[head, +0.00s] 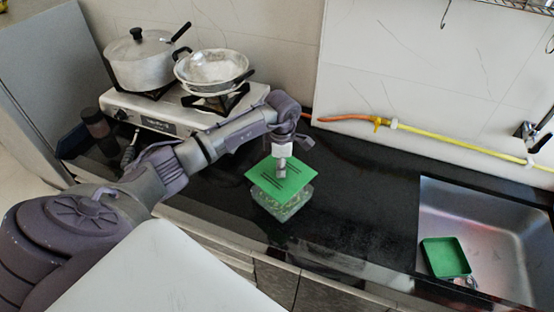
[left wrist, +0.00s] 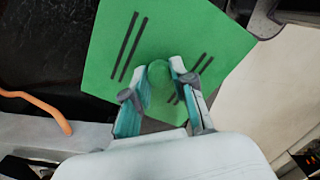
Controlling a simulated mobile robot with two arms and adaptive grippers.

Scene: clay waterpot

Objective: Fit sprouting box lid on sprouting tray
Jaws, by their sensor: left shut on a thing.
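The sprouting box lid (head: 268,178) is a flat green square with dark slots, and it sits over a clear box, the sprouting tray (head: 284,209), on the black counter. The tray holds something greenish. The lid looks slightly turned relative to the tray, and I cannot tell whether it touches the rim. My left gripper (head: 281,172) points down from above and is shut on the lid's raised middle knob. In the left wrist view the lid (left wrist: 112,48) spreads beyond my left gripper (left wrist: 161,75), whose fingers flank the green knob. The tray is hidden there. My right gripper is not in view.
A gas stove (head: 190,108) with a lidded pot (head: 142,66) and a pan (head: 212,70) stands at the back left. A green tray (head: 445,257) lies in the sink (head: 490,225) at right. A gas hose (head: 435,141) runs along the wall. The counter between is clear.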

